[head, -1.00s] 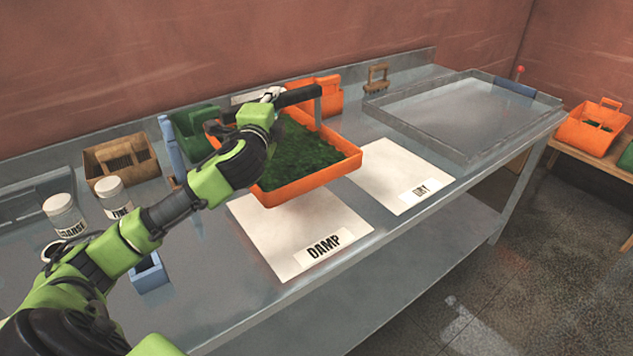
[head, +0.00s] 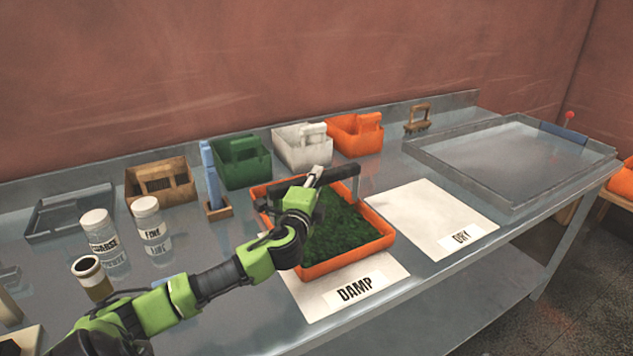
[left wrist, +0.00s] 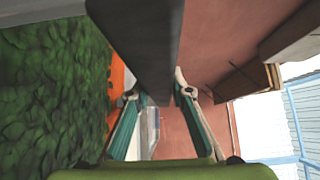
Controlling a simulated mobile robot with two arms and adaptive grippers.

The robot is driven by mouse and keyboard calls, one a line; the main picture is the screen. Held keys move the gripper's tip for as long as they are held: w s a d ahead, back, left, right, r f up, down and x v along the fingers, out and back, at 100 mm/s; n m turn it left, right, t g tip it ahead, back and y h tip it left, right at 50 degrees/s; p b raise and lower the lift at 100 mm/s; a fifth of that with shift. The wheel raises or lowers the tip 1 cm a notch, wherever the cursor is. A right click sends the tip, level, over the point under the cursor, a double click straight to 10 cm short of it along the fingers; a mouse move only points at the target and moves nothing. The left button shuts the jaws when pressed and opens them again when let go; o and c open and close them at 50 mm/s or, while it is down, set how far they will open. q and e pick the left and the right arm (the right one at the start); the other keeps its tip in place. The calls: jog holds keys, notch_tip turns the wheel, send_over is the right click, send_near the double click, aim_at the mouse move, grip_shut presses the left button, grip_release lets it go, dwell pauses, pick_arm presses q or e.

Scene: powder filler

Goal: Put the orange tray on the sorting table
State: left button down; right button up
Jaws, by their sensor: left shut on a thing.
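The orange tray (head: 350,262) is filled with green leafy matter (head: 338,230) and sits level at the white DAMP sheet (head: 385,283) on the steel sorting table (head: 455,268). It covers the back of the sheet; I cannot tell whether it touches it. A dark handle bar (head: 340,171) spans the tray. My left gripper (head: 314,178) is shut on this bar; in the left wrist view, the gripper's fingers (left wrist: 155,92) straddle the dark bar (left wrist: 140,45), with the green matter (left wrist: 50,90) at left. My right gripper is not in view.
Behind stand a green caddy (head: 242,170), a white caddy (head: 300,152), an orange caddy (head: 353,140) and a wooden one (head: 160,190). Labelled jars (head: 150,230) stand left. The DRY sheet (head: 420,212) is bare, and a shallow metal tray (head: 500,160) lies right.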

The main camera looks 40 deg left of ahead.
pick_arm(q)
jog(key=shift+r, duration=0.1)
jog(key=c, duration=1.9)
grip_release()
jog(key=shift+o, duration=0.4)
jog(key=shift+s+d, duration=0.1)
jog(key=shift+s, duration=0.05)
jog(key=b+v, duration=0.1)
jog(key=v, duration=1)
jog(key=shift+s+d+b, duration=0.2)
jog(key=shift+s+b, duration=0.15)
